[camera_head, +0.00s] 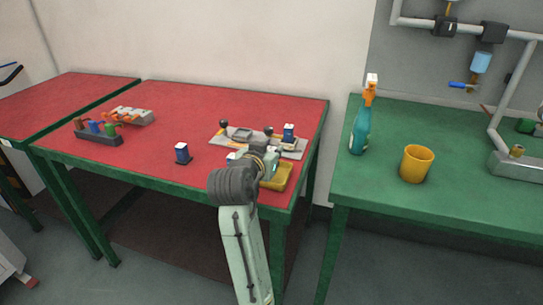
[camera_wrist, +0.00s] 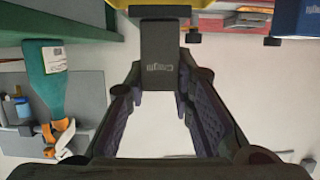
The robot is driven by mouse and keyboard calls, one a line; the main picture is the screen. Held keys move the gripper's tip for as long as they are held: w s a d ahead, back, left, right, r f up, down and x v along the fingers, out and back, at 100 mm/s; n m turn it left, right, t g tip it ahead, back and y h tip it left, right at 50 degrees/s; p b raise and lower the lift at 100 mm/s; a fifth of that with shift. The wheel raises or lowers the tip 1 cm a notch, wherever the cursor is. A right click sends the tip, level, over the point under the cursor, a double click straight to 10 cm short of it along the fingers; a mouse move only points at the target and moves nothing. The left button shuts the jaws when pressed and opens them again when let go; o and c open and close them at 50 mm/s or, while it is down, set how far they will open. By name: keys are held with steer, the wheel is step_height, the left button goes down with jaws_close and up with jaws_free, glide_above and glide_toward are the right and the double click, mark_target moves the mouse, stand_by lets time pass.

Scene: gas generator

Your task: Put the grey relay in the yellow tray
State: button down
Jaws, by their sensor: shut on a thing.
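A dark grey relay (camera_wrist: 160,55) with a small printed label is between my gripper's two fingers in the wrist view. My gripper (camera_wrist: 158,90) is shut on it. The picture is upside down there, so the relay's flanged base points down. A strip of the yellow tray (camera_wrist: 232,6) shows just beyond that base; I cannot tell whether they touch. In the head view my gripper (camera_head: 264,160) is at the yellow tray (camera_head: 284,178), near the red table's right front corner. My gripper partly covers the tray and hides the held relay.
Blue-and-white relays stand on the red table (camera_head: 160,160): one to the left (camera_head: 182,152), one on the grey panel (camera_head: 288,132) behind. A coloured-connector block (camera_head: 98,134) is far left. The green table holds a spray bottle (camera_head: 360,128) and yellow cup (camera_head: 416,164).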

steer(key=shift+w+d, duration=0.1)
steer(key=shift+w, duration=0.2)
steer(key=shift+f+p, duration=0.35)
steer(key=shift+f, duration=1.4)
steer(key=shift+f, duration=0.2)
steer(key=c, duration=1.4)
jaws_free()
steer(key=shift+r, duration=0.1)
